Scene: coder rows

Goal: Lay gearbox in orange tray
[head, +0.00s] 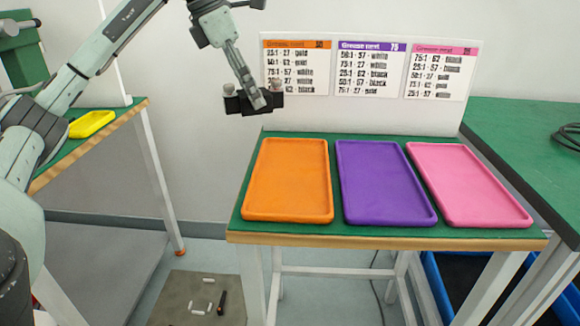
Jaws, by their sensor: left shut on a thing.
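My left gripper (258,98) reaches in from the upper left and is shut on the gearbox (236,104). The gearbox is a dark block with pale round parts on top, and the fingers hide its middle. It is held in the air, and in the picture it appears just above the far left corner of the small table. The orange tray (289,182) lies flat and empty at the left of the green-topped table (238,217). My right gripper is not in view.
An empty purple tray (384,182) and an empty pink tray (468,184) lie right of the orange one. A white backboard (370,117) with three printed cards stands behind them. A yellow tray (91,124) is on a left bench. A green bench (530,150) stands right.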

